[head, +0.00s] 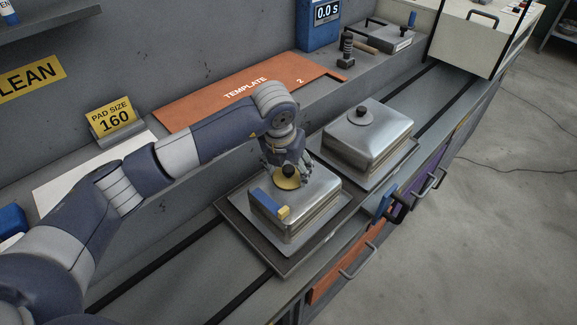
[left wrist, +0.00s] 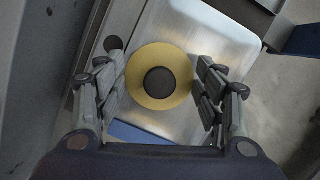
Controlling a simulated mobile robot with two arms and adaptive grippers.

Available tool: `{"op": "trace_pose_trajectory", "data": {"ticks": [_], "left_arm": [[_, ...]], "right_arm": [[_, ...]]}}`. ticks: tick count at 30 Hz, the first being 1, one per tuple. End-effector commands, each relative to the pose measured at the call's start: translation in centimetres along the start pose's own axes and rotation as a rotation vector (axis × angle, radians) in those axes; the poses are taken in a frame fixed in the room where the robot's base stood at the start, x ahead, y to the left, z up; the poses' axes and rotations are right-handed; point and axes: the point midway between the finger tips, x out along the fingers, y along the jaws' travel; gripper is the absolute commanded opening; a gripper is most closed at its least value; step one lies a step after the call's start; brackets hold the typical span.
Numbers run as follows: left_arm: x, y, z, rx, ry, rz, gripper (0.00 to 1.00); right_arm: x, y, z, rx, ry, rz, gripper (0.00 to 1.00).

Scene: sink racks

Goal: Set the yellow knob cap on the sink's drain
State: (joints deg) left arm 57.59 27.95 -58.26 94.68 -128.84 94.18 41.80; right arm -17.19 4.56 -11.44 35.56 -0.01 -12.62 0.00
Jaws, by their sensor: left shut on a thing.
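The yellow knob cap (head: 288,183) is a yellow disc with a dark knob. In the left wrist view the yellow knob cap (left wrist: 137,84) is between my left gripper's fingers (left wrist: 162,88). My left gripper (head: 288,172) is shut on it, pointing down over the top of the near metal sink (head: 318,200). The sink lies bottom up on a dark rack tray, and its top also shows in the left wrist view (left wrist: 215,45). The drain is not visible; the cap and gripper cover that area. I cannot tell whether the cap touches the sink. My right gripper is not in view.
A blue strip with a yellow end (head: 270,203) lies on the near sink's top. A second upturned sink (head: 385,130) with a dark knob (head: 362,113) stands behind to the right. An orange template board (head: 200,95) lies along the wall. Orange and purple drawer fronts line the bench front.

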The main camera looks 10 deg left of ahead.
Motion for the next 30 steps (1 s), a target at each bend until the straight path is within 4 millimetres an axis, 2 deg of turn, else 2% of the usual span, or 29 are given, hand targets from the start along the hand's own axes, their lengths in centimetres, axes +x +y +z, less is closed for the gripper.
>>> {"op": "trace_pose_trajectory", "data": {"ticks": [2,3,6,20,23,30], "left_arm": [[0.3,0.0,-0.1,0.0,0.0,0.0,0.4],[0.3,0.0,-0.1,0.0,0.0,0.0,0.66],[0.2,0.0,-0.1,0.0,0.0,0.0,0.84],[-0.3,0.0,0.1,0.0,0.0,0.0,0.84],[-1.5,0.0,0.1,0.0,-0.005,-0.001,0.84],[-6.7,0.0,0.1,0.001,-0.007,0.0,0.84]], "right_arm": [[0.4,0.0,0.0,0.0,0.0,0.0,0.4],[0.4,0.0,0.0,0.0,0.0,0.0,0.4],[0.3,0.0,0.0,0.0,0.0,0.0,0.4],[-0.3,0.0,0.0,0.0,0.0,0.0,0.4],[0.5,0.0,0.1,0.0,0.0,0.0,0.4],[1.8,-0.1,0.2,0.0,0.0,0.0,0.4]]}}
